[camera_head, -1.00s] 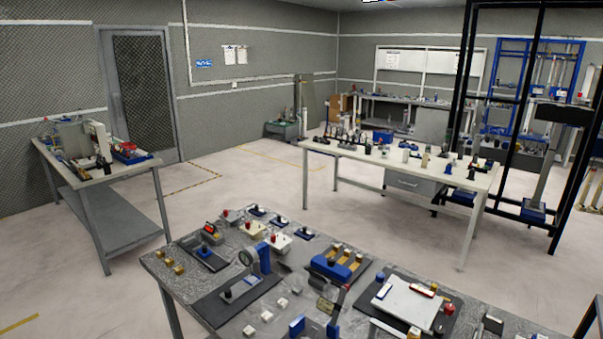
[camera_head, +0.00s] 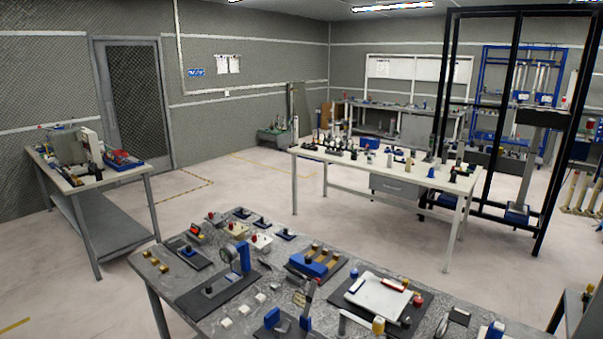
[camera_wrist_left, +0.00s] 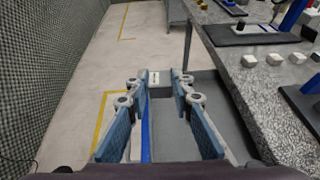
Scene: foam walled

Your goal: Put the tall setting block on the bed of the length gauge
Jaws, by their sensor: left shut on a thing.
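A dial gauge with a blue column (camera_head: 243,262) stands on a dark flat base (camera_head: 232,287) on the near bench; it appears to be the length gauge. Its base (camera_wrist_left: 255,36) and blue column (camera_wrist_left: 292,14) also show at the upper right of the left wrist view. My left gripper (camera_wrist_left: 163,84) hangs over the floor beside the bench, left of the gauge. It is shut on a pale block with a dark marking (camera_wrist_left: 157,78); I cannot tell for sure that this is the tall setting block. Neither gripper shows in the head view.
Several small white blocks (camera_wrist_left: 273,59) lie on the speckled bench top (camera_wrist_left: 265,95) near the gauge. A blue holder (camera_head: 308,263) and a white tray (camera_head: 378,296) stand farther right. A side table (camera_head: 95,178) and a long table (camera_head: 350,160) stand beyond open floor.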

